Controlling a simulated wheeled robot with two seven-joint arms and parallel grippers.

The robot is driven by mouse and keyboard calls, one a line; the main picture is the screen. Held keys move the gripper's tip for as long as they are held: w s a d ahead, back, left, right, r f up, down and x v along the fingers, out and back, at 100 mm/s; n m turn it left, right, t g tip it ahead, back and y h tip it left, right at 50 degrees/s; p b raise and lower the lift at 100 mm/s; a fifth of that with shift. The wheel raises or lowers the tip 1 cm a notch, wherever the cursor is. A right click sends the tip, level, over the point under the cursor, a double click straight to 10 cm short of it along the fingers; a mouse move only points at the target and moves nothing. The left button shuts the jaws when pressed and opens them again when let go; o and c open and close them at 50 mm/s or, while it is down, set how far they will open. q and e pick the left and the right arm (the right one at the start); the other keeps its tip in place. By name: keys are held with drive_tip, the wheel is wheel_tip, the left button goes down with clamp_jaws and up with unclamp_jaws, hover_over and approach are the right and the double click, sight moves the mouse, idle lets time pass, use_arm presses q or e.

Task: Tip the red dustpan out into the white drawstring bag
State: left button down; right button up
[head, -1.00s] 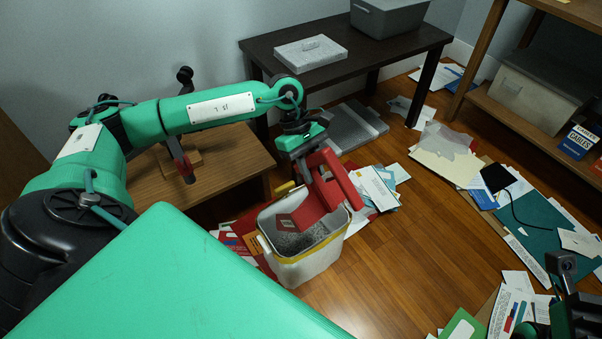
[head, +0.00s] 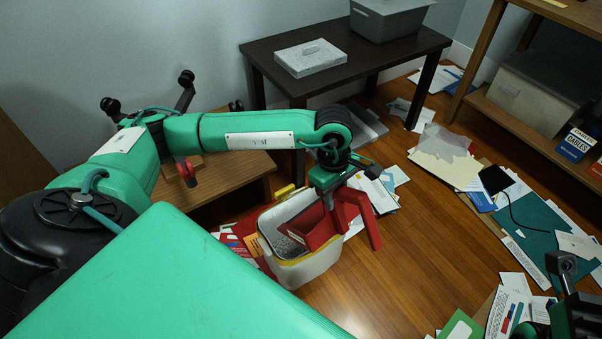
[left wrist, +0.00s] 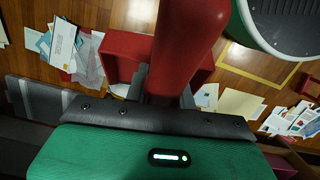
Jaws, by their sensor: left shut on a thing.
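My left gripper (head: 335,192) is shut on the red dustpan (head: 312,229) above the right side of the white bag (head: 310,272). The pan part lies across the bag's mouth, and its handle side hangs outside to the right. The bag stands on the floor with a yellow band at its rim, and grey shredded matter (head: 289,247) shows in its mouth. I cannot tell what is left in the pan. In the left wrist view the red handle (left wrist: 187,45) runs up from between the jaws, with the pan (left wrist: 124,50) behind it. My right gripper's jaws do not show.
A dark table (head: 345,52) stands behind, bearing a grey bin (head: 388,20) and a flat grey panel (head: 310,57). A low wooden table (head: 215,185) is left of the bag. Papers and folders litter the floor around the bag and at right. Bare floor (head: 400,270) lies right of the bag.

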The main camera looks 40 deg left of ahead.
use_arm(q)
drive_tip(key=s+d+f+t+y+b, duration=0.1)
drive_tip(key=s+d+f+y+b, duration=0.1)
drive_tip(key=d+f+y+b, duration=0.3)
drive_tip(key=d+f+y, duration=0.1)
drive_tip(key=d+f, duration=0.3)
drive_tip(key=shift+s+d+f+t+y, duration=0.15)
drive_tip(key=shift+d+t+y, duration=0.05)
drive_tip(key=shift+t+y, duration=0.1)
idle(0.3)
drive_tip(key=shift+r+p, duration=2.05)
drive_tip(key=shift+r, duration=0.95)
